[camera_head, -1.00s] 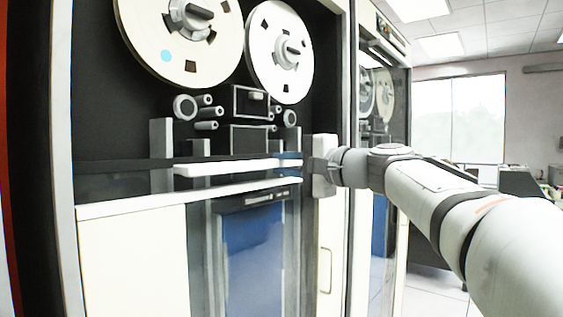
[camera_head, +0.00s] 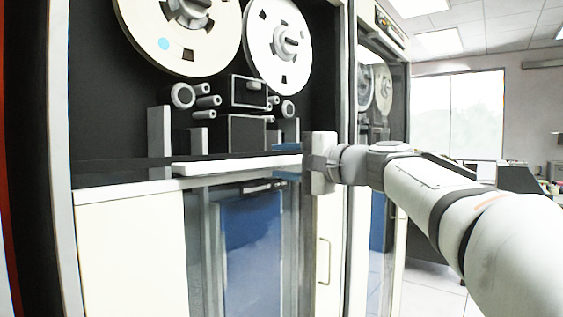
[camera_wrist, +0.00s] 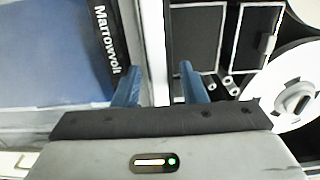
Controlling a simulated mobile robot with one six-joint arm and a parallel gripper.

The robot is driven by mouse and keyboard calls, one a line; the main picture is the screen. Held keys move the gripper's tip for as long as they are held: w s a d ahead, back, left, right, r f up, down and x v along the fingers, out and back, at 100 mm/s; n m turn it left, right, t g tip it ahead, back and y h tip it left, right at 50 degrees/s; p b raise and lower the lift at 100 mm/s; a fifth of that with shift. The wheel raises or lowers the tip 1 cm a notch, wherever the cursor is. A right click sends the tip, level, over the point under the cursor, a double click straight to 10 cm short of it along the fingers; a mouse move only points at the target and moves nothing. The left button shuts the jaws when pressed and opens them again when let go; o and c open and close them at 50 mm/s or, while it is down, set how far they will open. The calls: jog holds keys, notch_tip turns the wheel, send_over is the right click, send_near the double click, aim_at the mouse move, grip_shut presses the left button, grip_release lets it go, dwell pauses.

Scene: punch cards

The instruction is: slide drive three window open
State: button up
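The tape drive nearest me has a clear sliding window (camera_head: 204,250) with a pale top bar (camera_head: 235,165). The bar lies low, close to the white ledge under the tape reels, and the glass hangs over the lower cabinet front. The reel area above is uncovered. Which drive number this is cannot be read. My gripper (camera_head: 303,162) is at the right end of the bar. In the wrist view, its two blue fingers (camera_wrist: 158,82) stand apart on either side of a pale edge strip (camera_wrist: 154,40), with a gap beside the right finger.
Two tape reels (camera_head: 281,46) sit above the ledge. A blue panel (camera_head: 252,240) shows behind the glass. A neighbouring drive (camera_head: 380,95) stands to the right, close behind my gripper. Open room lies farther right.

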jog(key=shift+d, duration=0.1)
jog(key=p+v, duration=0.1)
jog(key=v, duration=0.6)
jog(key=shift+s+d, duration=0.25)
jog(key=shift+p, duration=0.35)
jog(key=s+d+f+n+g+h+p, duration=0.1)
jog(key=s+f+n+g+h+p, duration=0.3)
jog(key=s+f+h+p, duration=0.9)
jog(key=s+d+n+g+h+p, duration=0.1)
jog(key=s+d+n+g+p, duration=0.2)
jog(key=s+d+p, duration=0.5)
jog(key=g+p, duration=0.1)
jog(key=p, duration=0.7)
jog(key=shift+f+n, duration=0.15)
jog(key=shift+n, duration=0.15)
jog(key=shift+s, duration=0.1)
jog(key=shift+c, duration=0.2)
